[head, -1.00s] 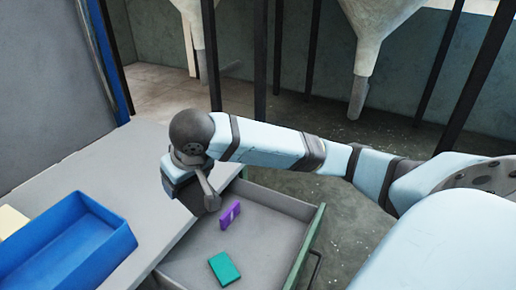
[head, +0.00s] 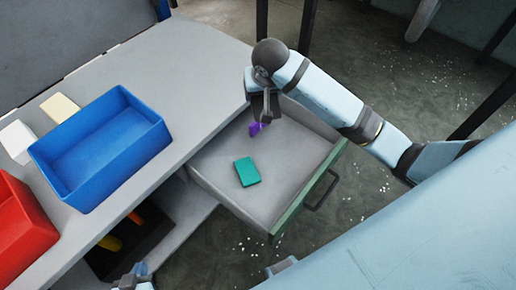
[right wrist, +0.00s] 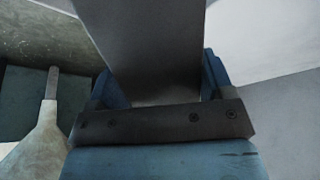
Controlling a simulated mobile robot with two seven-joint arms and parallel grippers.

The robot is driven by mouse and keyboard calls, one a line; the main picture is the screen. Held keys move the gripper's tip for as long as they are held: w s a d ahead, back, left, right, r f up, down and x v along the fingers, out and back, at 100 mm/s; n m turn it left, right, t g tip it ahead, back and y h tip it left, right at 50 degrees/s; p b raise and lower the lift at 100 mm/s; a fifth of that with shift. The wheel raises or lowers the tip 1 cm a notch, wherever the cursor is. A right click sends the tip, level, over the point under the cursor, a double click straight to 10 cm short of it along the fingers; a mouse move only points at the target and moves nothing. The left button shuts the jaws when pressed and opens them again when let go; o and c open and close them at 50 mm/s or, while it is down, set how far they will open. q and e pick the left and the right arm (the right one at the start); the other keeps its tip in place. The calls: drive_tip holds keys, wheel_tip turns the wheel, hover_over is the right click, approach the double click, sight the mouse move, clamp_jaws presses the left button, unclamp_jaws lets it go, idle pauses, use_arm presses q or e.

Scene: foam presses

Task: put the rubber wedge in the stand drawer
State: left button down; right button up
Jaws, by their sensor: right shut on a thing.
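The stand drawer (head: 215,182) is pulled open below the table edge, with a green front. My right gripper (head: 262,90) is over the drawer's far part. It is shut on a dark grey piece, seemingly the rubber wedge, which fills the space between the fingers in the right wrist view (right wrist: 155,50). In the head view the piece is small and hard to tell from the dark fingers. My left gripper (head: 133,278) shows only partly at the bottom edge; its jaws cannot be made out.
A teal block (head: 247,172) lies in the drawer; a purple block (head: 257,128) is at its far end, partly hidden by my gripper. A blue bin (head: 100,150), a red bin (head: 22,225), a cream block (head: 60,107) and a white block (head: 18,140) stand on the table (head: 185,75).

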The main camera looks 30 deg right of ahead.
wheel_tip(320, 180, down, 4)
drive_tip(key=s+d+f+m, duration=0.1)
drive_tip(key=d, duration=0.1)
hover_over(268, 145)
drive_tip(key=s, duration=0.1)
drive_tip(key=shift+h, duration=0.3)
wheel_tip(268, 145, down, 15)
drive_tip(key=shift+s+a+r, duration=0.1)
drive_tip(key=shift+r, duration=0.05)
drive_tip(key=shift+f, duration=2.2)
drive_tip(key=shift+f, duration=0.2)
drive_tip(key=o, duration=1.1)
drive_tip(key=shift+s+a+r, duration=0.1)
drive_tip(key=shift+s+r, duration=0.05)
drive_tip(key=shift+r, duration=0.35)
drive_tip(key=v, duration=1.1)
drive_tip(key=shift+r+p, duration=0.2)
drive_tip(key=shift+p, duration=0.15)
